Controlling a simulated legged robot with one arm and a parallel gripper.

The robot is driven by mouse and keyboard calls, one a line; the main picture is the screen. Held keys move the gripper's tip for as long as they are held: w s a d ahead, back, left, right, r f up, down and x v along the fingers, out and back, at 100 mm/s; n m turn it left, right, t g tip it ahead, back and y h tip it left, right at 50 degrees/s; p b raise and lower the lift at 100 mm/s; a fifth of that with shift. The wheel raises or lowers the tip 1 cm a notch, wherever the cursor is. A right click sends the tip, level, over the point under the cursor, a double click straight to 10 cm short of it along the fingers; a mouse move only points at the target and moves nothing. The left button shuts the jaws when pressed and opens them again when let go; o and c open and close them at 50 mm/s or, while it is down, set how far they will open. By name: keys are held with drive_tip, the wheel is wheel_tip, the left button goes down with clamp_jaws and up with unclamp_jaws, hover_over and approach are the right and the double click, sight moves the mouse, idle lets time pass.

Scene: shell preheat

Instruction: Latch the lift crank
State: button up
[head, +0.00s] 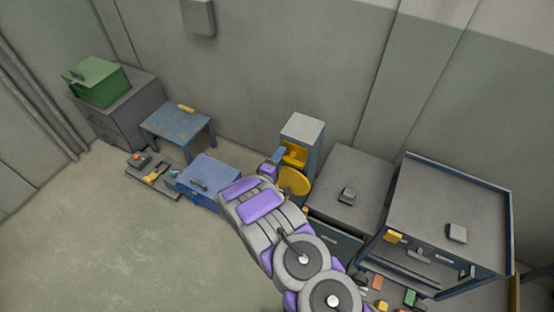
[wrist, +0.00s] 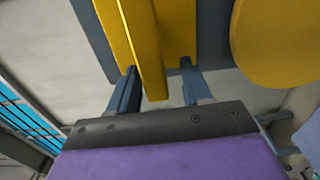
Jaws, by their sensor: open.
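The lift crank seems to belong to the narrow blue-grey stand (head: 302,128) with a yellow front by the back wall; I cannot tell exactly which part is the crank. A yellow disc (head: 295,181) sticks out at its front and shows at the upper right in the wrist view (wrist: 280,40). My gripper (wrist: 159,78) is open. A yellow bar (wrist: 143,45) reaches down between its two fingers, with a yellow plate (wrist: 178,28) behind it. Contact with the fingers cannot be told. In the head view my arm hides part of the stand's lower front.
Right of the stand are a grey-topped cabinet (head: 350,180) and a larger bench (head: 450,205), with small coloured blocks on the floor below. Left are a blue box (head: 205,175), a blue table (head: 178,120) and a green box (head: 95,80) on a grey cabinet. The floor at left front is clear.

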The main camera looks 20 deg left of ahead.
drive_tip(key=shift+s+d, duration=0.15)
drive_tip(key=shift+s, duration=0.35)
drive_tip(key=s+a, duration=0.1)
drive_tip(key=s, duration=1.5)
drive_tip(key=shift+s+a, duration=0.15)
drive_tip(key=shift+a, duration=0.25)
drive_tip(key=shift+f, duration=0.1)
